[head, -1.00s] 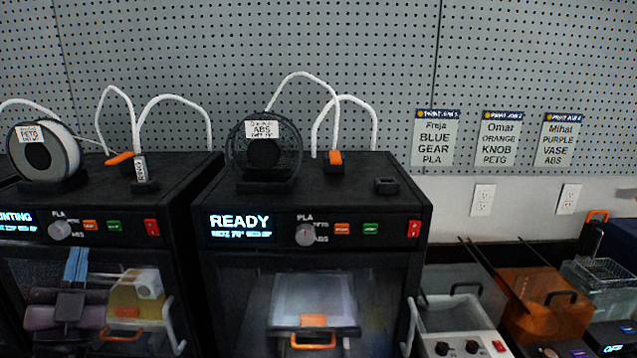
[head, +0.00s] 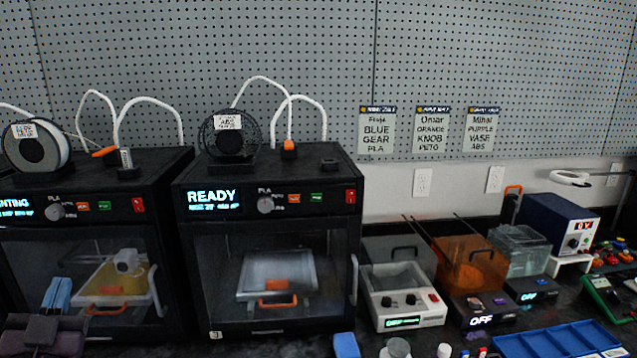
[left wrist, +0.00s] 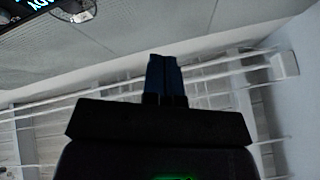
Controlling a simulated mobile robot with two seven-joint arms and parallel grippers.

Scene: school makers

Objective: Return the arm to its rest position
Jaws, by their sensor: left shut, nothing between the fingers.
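My left gripper (head: 57,292) is at the lower left of the head view, in front of the left printer. Its blue fingers point up and are shut together with nothing between them. In the left wrist view the fingers (left wrist: 164,72) also show closed and empty, with a pale floor or wall and white rack bars behind. My right gripper is not in view.
The left printer (head: 107,200) and the READY printer (head: 215,272) stand side by side, doors closed. To the right are a grey-white tank unit (head: 398,290), an orange tank (head: 470,262), a blue power supply (head: 556,222) and a blue tray (head: 555,343). Small items lie along the front.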

